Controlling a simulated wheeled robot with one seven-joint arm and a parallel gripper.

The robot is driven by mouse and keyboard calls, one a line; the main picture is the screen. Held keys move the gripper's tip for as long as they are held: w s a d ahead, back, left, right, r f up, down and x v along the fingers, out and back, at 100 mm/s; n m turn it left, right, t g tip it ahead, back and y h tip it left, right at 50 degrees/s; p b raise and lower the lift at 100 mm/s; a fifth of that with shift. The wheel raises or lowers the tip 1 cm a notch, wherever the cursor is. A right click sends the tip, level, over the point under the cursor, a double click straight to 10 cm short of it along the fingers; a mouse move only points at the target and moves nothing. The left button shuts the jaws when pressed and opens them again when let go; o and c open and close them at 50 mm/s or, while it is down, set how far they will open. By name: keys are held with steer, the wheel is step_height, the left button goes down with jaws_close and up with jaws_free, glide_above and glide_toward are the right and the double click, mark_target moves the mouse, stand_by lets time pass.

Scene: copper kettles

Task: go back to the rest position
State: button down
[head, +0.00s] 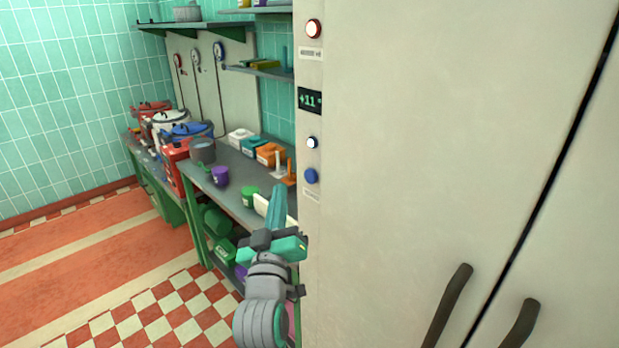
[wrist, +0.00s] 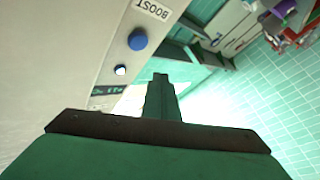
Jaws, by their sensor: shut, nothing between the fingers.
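My gripper (head: 277,208) is in the lower middle of the head view, just left of the edge of a tall pale cabinet (head: 440,150). Its green fingers are together and point up, with nothing seen between them. In the wrist view my gripper (wrist: 160,80) also shows shut and empty. The cabinet's side strip fills the left of that view, with a blue button (wrist: 138,39) and a small white light (wrist: 120,70). In the head view the blue button (head: 311,176) sits below a display (head: 309,100) reading +11.
A grey workbench (head: 236,199) runs behind my gripper. Red, white and blue kettles stand farther back. Dark handles (head: 447,305) stick out from the cabinet front. The floor at left is clear.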

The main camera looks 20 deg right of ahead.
steer(key=shift+s+d, duration=0.1)
steer(key=shift+s, duration=0.05)
stand_by(0.4)
steer(key=shift+f, duration=0.1)
steer(key=s+a+f+n+y, duration=0.15)
steer(key=s+a+f, duration=0.25)
steer(key=f, duration=0.5)
steer(key=s+a+f+y, duration=0.3)
steer(key=s+a+f, duration=0.15)
steer(key=f, duration=0.55)
steer(key=s+a+f+y, duration=0.25)
steer(key=s+f, duration=0.25)
steer(key=f, duration=0.4)
steer(key=s+a+f+g+y, duration=0.1)
steer(key=s+a+f, duration=0.1)
steer(key=s, duration=0.8)
steer(key=s+a+f+m+g+y, duration=0.1)
steer(key=s+f, duration=0.3)
steer(key=s, duration=0.5)
steer(key=s+a+f+g, duration=0.1)
steer(key=s+a, duration=0.3)
steer(key=s, duration=0.6)
steer(key=shift+s+f+m+g+y, duration=0.3)
steer(key=shift+s+f+m+y, duration=0.1)
steer(key=shift+f, duration=0.5)
